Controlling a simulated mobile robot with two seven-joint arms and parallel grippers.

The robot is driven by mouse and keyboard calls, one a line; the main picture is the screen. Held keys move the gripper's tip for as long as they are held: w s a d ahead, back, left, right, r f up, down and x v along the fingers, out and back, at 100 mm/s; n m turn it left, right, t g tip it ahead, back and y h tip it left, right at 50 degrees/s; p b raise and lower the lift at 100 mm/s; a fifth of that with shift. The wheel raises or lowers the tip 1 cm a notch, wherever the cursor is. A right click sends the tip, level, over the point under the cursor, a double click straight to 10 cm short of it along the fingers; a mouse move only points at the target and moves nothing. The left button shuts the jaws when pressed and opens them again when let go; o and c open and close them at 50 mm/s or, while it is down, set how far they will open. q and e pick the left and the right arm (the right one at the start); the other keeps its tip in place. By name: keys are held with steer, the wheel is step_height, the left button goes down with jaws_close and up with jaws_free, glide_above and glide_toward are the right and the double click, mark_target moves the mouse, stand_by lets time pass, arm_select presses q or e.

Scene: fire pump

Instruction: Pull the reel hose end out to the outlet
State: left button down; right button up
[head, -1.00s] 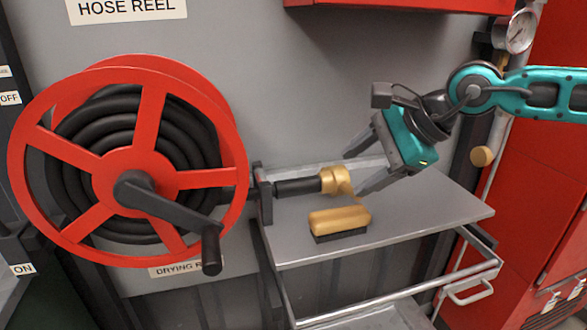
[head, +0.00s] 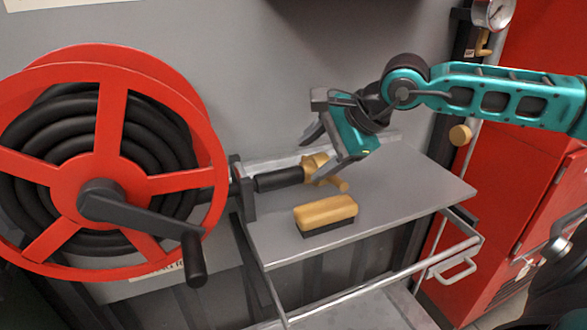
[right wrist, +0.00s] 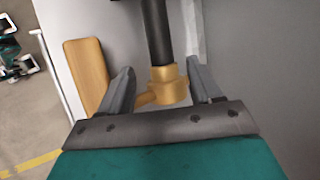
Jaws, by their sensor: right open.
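The black hose is coiled on the red hose reel (head: 95,165) at the left. Its end, a black sleeve with a brass coupling (head: 318,168), sticks out to the right through a dark bracket, above the grey shelf. My right gripper (head: 316,157) is open at the brass coupling. In the right wrist view the brass coupling (right wrist: 165,88) lies between the two spread fingers (right wrist: 162,78), with a visible gap on the right side. A round brass fitting (head: 460,135) is on the pipe at the right; I cannot tell whether it is the outlet. My left gripper is not in view.
A brush with a tan block (head: 326,211) lies on the grey shelf (head: 400,205) just in front of the coupling. The reel's black crank (head: 145,215) juts forward. A metal rail with a handle (head: 452,268) runs below the shelf. A red cabinet (head: 530,190) stands at the right.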

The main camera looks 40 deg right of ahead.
mark_target(294, 172)
steer(key=shift+p+x, duration=0.6)
steer(key=shift+x, duration=0.5)
steer(key=shift+p+x, duration=0.3)
steer(key=shift+x, duration=2.35)
steer(key=shift+c, duration=1.3)
jaws_close()
